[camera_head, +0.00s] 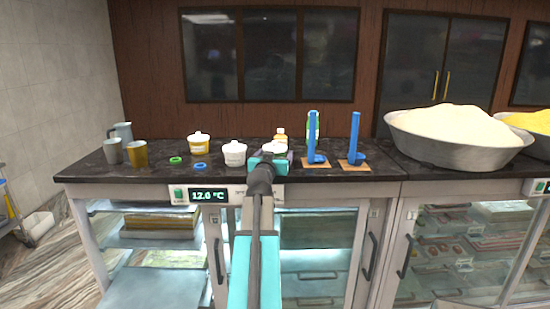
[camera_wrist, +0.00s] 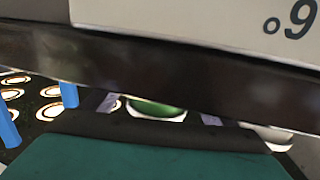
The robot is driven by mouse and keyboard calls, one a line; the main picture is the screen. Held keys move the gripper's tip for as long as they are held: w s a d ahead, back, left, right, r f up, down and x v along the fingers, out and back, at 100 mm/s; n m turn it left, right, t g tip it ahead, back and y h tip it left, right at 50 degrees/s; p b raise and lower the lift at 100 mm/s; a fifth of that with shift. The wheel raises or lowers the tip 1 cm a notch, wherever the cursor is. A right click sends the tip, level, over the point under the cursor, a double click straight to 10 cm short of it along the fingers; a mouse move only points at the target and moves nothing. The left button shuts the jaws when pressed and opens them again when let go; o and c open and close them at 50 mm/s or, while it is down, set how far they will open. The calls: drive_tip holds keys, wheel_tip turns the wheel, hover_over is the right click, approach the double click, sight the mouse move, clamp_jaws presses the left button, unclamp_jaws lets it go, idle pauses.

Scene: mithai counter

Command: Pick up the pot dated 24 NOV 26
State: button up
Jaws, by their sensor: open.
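Another white-topped pot (camera_head: 275,147) is partly hidden behind my gripper (camera_head: 268,160). No date is readable on any pot. My teal gripper is at the counter's front, right of the white pot. In the wrist view, a green rounded thing with a white lower edge (camera_wrist: 155,108) shows between the fingers of my gripper (camera_wrist: 158,111), partly hidden. A white rounded thing (camera_wrist: 272,134) is at the right. My gripper is open; nothing is visibly held.
Two blue uprights (camera_head: 312,138) (camera_head: 354,138) stand on wooden bases right of my gripper. An orange-capped bottle (camera_head: 281,134) is behind it. Cups (camera_head: 137,153), a green ring (camera_head: 176,160) and a blue ring (camera_head: 200,166) are left. A large heaped bowl (camera_head: 455,150) is right.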

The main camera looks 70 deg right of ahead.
idle(0.3)
drive_tip(key=c, duration=1.1)
drive_tip(key=shift+o, duration=0.2)
drive_tip(key=shift+r, duration=0.2)
wheel_tip(320, 180, up, 28)
drive_tip(key=b, duration=0.5)
drive_tip(key=shift+f, duration=0.15)
